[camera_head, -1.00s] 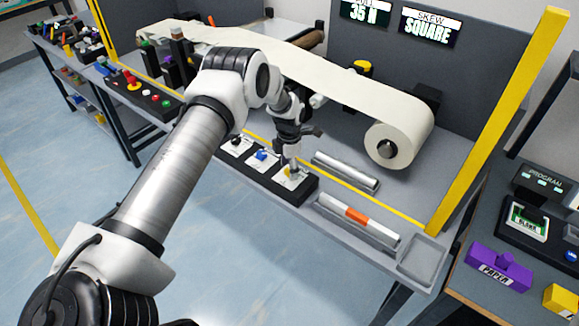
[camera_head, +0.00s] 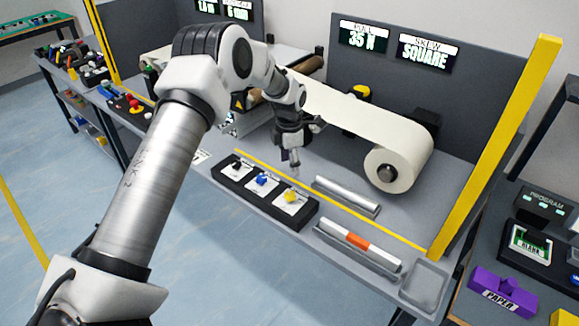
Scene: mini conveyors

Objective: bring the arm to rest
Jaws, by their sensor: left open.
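My left arm (camera_head: 160,170) comes in from the lower left and bends over the bench. My left gripper (camera_head: 295,170) points down in the middle of the picture, above the back edge of a black control box. It is open and holds nothing that I can see. The black control box (camera_head: 262,203) carries a black, a blue and a yellow knob on white plates. The yellow knob (camera_head: 290,197) is clear of the fingers. My right gripper does not show.
Behind stands a white web roll (camera_head: 398,165) on its shaft. Metal bars (camera_head: 346,196) lie to the right in holders, one with an orange band (camera_head: 357,243). A yellow post (camera_head: 495,145) rises at the right. A purple block (camera_head: 502,292) sits on the right-hand table.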

